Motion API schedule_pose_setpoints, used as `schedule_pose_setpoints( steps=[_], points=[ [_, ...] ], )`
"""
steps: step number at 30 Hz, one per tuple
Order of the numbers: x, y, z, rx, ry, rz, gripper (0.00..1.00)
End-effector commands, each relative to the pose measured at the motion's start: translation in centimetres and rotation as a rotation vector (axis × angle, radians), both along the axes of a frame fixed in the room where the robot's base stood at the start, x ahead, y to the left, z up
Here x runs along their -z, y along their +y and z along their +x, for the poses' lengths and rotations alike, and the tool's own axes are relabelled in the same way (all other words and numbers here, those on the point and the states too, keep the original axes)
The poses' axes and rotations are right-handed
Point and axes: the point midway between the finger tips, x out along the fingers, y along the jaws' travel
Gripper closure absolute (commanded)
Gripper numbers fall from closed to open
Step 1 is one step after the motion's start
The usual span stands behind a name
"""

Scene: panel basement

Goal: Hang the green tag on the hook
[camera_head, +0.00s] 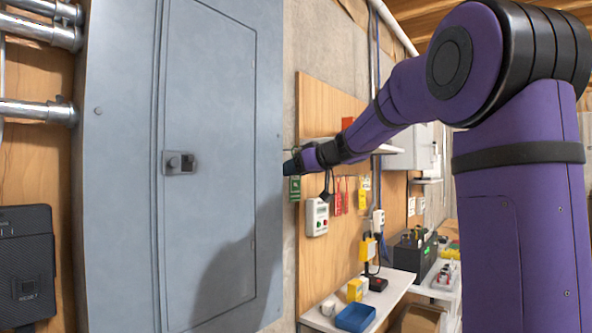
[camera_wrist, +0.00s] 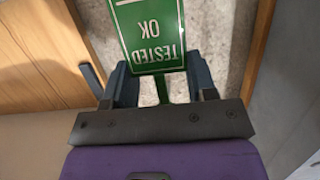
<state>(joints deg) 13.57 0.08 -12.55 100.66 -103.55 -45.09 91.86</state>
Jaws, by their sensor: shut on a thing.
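My gripper (camera_head: 291,167) is at the left edge of the wooden board, close to the grey panel. In the wrist view my gripper (camera_wrist: 163,80) is shut on the green tag (camera_wrist: 150,35), which reads "TESTED OK" upside down. The green tag (camera_head: 294,188) hangs below the fingertips in the head view. I cannot clearly make out the hook. A dark bar (camera_wrist: 92,78) stands out at the left of the gripper in the wrist view, against wood; I cannot tell whether it is the hook.
The large grey panel door (camera_head: 210,160) is shut, left of my gripper. The wooden board (camera_head: 330,105) carries a white switch box (camera_head: 317,217), red tags (camera_head: 338,198) and a yellow tag (camera_head: 364,195). Below, a white shelf (camera_head: 395,292) holds a blue bin (camera_head: 355,318).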

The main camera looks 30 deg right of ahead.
Motion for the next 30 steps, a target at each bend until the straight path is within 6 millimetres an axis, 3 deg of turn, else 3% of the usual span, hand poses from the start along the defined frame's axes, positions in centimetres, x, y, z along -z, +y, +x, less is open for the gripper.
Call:
schedule_pose_setpoints(
  steps=[6, 7, 11, 22, 30],
  points=[
    [0.0, 0.0, 0.0, 0.000, 0.000, 0.000, 0.70],
    [0.0, 0.0, 0.0, 0.000, 0.000, 0.000, 0.46],
    [0.0, 0.0, 0.0, 0.000, 0.000, 0.000, 0.18],
    [-0.2, -0.2, -0.5, 0.001, -0.001, -0.001, 0.18],
    [-1.6, -1.7, -4.5, 0.003, -0.003, -0.001, 0.18]
  ],
)
